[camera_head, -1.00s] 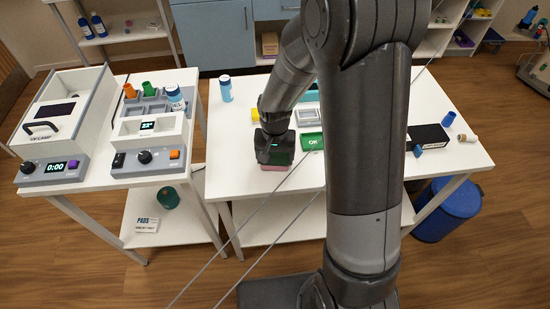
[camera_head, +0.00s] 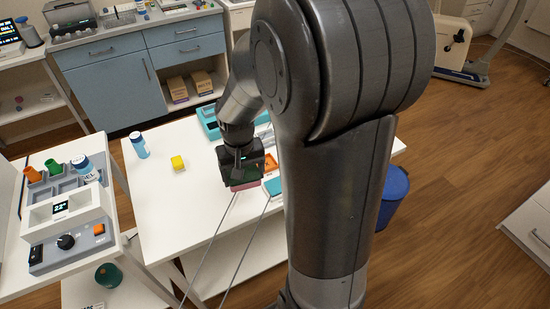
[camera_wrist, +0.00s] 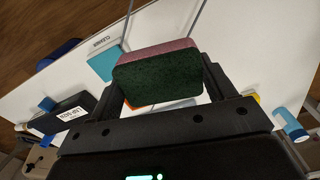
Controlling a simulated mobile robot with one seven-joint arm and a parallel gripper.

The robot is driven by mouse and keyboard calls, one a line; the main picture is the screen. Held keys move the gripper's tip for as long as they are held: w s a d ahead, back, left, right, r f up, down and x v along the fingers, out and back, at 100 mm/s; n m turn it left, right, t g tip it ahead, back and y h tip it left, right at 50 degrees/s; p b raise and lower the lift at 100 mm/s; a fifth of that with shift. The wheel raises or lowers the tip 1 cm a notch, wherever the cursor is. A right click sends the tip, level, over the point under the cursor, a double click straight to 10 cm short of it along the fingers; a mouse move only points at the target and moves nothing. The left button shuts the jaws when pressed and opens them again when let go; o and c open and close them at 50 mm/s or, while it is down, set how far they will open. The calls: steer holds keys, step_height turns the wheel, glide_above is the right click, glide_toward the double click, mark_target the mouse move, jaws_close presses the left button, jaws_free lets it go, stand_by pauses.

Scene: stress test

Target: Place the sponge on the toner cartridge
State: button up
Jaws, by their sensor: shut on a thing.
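The sponge (camera_wrist: 158,78) is a block with a dark green side and a pink side. My gripper (camera_wrist: 163,70) is shut on it, with one finger at each end in the wrist view. In the head view my gripper (camera_head: 240,168) and the pink edge of the sponge (camera_head: 246,186) show over the front part of the white table; the height above it is unclear. A black box with a white label (camera_wrist: 85,103), probably the toner cartridge, lies on the table at the left of the wrist view. My arm hides that area in the head view.
A yellow block (camera_head: 178,163) and a blue-and-white bottle (camera_head: 140,145) stand left of my gripper on the table (camera_head: 165,215). A teal item (camera_wrist: 104,64) lies near the black box. A blue bin (camera_head: 392,190) stands on the floor at right.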

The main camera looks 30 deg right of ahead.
steer(key=w+d+r+m, duration=0.1)
steer(key=d+m, duration=0.3)
steer(key=d, duration=0.5)
steer(key=w+d+m, duration=0.2)
steer(key=d+m, duration=0.1)
steer(key=d, duration=0.5)
steer(key=s+d+r+m, duration=0.2)
steer(key=s+d+m, duration=0.25)
steer(key=d, duration=0.65)
steer(key=s+d+r+m, duration=0.1)
steer(key=s+d+m, duration=0.3)
steer(key=d, duration=0.7)
steer(key=shift+m, duration=0.25)
steer(key=w+a+f, duration=0.1)
steer(key=w+f, duration=0.1)
steer(key=w, duration=0.2)
steer(key=w+a+f, duration=0.1)
steer(key=w+f, duration=0.1)
steer(key=w, duration=0.1)
steer(key=w+a+f, duration=0.1)
steer(key=w+f, duration=0.1)
steer(key=w, duration=0.2)
steer(key=shift+w+a+f, duration=0.3)
steer(key=shift+w+a, duration=0.05)
steer(key=shift+a, duration=0.05)
steer(key=shift+f, duration=2)
steer(key=shift+f, duration=0.1)
steer(key=o, duration=1)
steer(key=shift+c, duration=0.2)
